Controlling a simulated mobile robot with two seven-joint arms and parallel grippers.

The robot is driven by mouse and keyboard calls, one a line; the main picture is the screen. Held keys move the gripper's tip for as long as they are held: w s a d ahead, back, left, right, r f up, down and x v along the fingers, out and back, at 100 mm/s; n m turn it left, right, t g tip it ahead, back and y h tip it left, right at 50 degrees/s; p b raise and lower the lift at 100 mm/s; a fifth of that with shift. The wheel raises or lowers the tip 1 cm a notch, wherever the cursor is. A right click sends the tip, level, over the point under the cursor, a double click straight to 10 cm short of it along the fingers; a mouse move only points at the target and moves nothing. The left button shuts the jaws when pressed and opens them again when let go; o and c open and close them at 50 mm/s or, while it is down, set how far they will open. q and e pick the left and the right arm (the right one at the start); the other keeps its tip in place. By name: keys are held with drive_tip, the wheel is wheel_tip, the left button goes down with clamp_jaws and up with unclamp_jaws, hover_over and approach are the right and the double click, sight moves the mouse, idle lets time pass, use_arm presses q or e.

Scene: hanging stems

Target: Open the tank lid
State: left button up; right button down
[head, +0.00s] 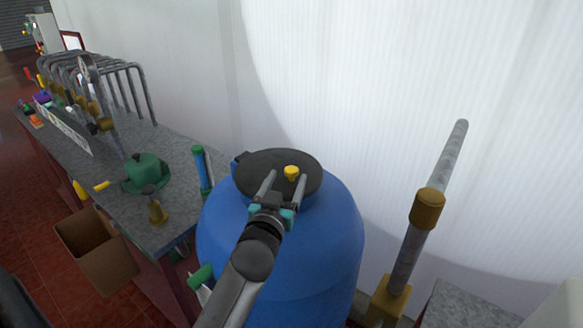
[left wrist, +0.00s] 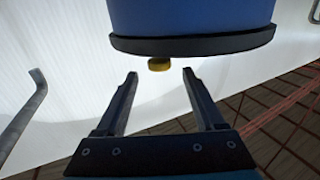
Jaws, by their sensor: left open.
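The blue tank (head: 330,255) stands beside the bench, near the white wall. Its dark round lid (head: 262,162) lies flat on top and looks closed. A small yellow knob (head: 291,172) sits on the lid. My left gripper (head: 287,180) is over the lid with its two fingers apart, and the knob shows near the fingertips. In the left wrist view, the knob (left wrist: 159,64) is just beyond the open fingertips (left wrist: 160,74), between them and against the dark lid edge (left wrist: 190,46). The fingers are not closed on it. My right gripper is not in view.
A grey bench (head: 184,180) at left carries a green object (head: 146,173), a brass bell-shaped piece (head: 157,211) and several bent metal pipes. A cardboard box (head: 97,250) is below. A metal pipe with a brass fitting (head: 427,208) rises right of the tank.

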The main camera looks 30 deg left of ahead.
sight(290, 173)
use_arm(q)
drive_tip(key=shift+x, duration=2.45)
clamp_jaws()
